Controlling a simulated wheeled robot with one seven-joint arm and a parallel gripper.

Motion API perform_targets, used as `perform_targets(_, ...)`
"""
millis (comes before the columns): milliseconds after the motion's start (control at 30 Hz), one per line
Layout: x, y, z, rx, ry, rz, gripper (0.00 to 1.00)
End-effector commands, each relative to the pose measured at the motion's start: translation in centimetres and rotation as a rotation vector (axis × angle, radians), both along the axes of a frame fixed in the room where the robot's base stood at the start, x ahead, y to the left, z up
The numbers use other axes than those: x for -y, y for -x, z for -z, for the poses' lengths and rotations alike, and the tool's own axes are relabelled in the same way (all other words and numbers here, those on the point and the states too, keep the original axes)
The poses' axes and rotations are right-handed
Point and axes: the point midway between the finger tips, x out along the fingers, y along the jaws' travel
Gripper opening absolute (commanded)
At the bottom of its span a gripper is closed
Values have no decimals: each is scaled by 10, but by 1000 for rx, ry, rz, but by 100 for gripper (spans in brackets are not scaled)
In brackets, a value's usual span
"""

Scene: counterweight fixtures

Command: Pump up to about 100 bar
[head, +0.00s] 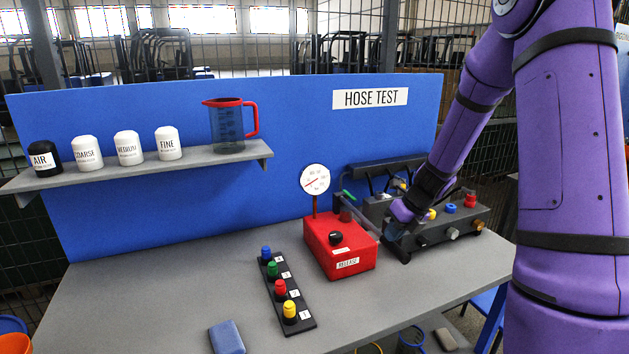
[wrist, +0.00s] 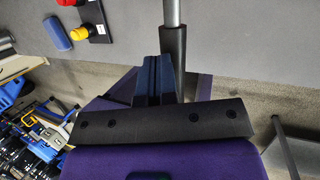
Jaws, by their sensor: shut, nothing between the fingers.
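The red hand pump (head: 340,248) stands on the bench with a black knob on top and a RELEASE label on its front. Its round white gauge (head: 315,179) has a red needle; the reading is too small to tell. The pump lever shows in the wrist view as a grey rod ending in a black grip (wrist: 173,50). In the head view the dark grip end (head: 403,256) is low beside my gripper (head: 392,236). In the wrist view my fingers (wrist: 152,72) are shut and empty, close alongside the grip; I cannot tell whether they touch.
A dark manifold (head: 455,225) with coloured caps stands to the right, close behind my gripper. A black strip (head: 306,322) with several coloured caps and a blue block (head: 227,337) lie at the front left. A shelf (head: 215,157) holds labelled bottles and a jug (head: 227,125).

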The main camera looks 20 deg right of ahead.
Motion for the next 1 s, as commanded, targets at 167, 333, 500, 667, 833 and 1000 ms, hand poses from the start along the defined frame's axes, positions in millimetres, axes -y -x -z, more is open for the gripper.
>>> perform_targets(167, 0, 1, 23, -4, -3, 2, 0)
perform_targets(333, 0, 0, 22, 2, 0, -1, 0)
perform_targets(500, -1, -1, -11, 6, 3, -4, 0)
perform_targets(667, -1, -1, -45, 5, 2, -3, 0)
perform_targets(833, 0, 0, -79, 4, 1, -1, 0)
perform_targets(1000, 0, 0, -96, 1, 0, -1, 0)
